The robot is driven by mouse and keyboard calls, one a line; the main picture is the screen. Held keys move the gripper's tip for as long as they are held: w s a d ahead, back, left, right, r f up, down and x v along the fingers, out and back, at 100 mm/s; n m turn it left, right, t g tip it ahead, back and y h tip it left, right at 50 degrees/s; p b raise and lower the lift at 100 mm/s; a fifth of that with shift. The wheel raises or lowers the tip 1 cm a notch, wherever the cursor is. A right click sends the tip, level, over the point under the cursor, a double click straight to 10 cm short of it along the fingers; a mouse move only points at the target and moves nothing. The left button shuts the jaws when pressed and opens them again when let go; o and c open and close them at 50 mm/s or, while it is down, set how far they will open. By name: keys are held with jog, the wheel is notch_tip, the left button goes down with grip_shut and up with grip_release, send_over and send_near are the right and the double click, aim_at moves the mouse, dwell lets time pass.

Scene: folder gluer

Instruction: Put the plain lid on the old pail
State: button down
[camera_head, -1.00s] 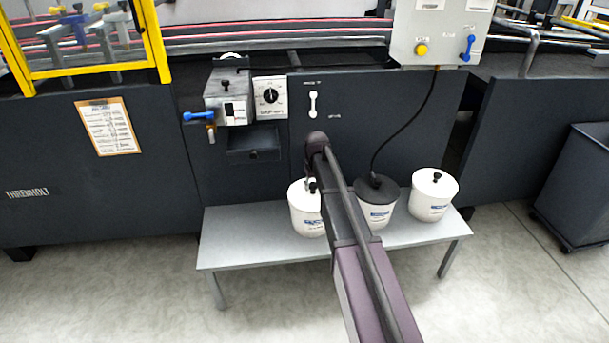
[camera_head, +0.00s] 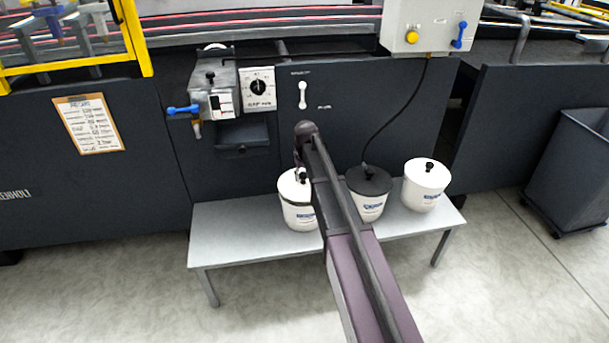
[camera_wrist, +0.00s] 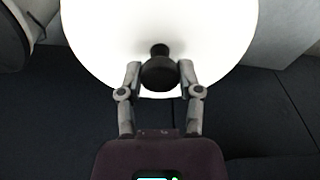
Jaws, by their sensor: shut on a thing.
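My gripper (camera_wrist: 160,78) is shut on the black knob (camera_wrist: 159,70) of a plain white lid (camera_wrist: 205,30), which fills the top of the wrist view. In the head view this lid (camera_head: 289,184) is at the left white pail (camera_head: 300,216). A dark line shows between lid and pail; I cannot tell whether they touch. My arm hides part of this pail and most of the gripper. The middle pail (camera_head: 369,205) has a dark lid (camera_head: 368,180) with a black hose. The right pail (camera_head: 422,195) has a white lid (camera_head: 427,170) with a black knob. I cannot tell which pail is old.
The pails stand on a low grey bench (camera_head: 240,245) against the dark machine front. The black hose (camera_head: 399,115) runs up to a grey box (camera_head: 425,25). A valve unit with a blue handle (camera_head: 184,109) juts out at left. A dark bin (camera_head: 574,165) stands at right.

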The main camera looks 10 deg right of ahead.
jog(key=shift+f+b, duration=0.9)
jog(key=shift+f, duration=0.15)
jog(key=shift+c, duration=1)
grip_release()
jog(key=s+r+m+g+p, duration=0.1)
jog(key=s+r+m+p, duration=0.1)
jog(key=s, duration=2.8)
notch_tip(320, 180, up, 38)
jog(key=p, duration=3.7)
jog(key=shift+w+d+f+p, duration=0.25)
jog(key=shift+w+p, duration=0.1)
jog(key=shift+w, duration=0.1)
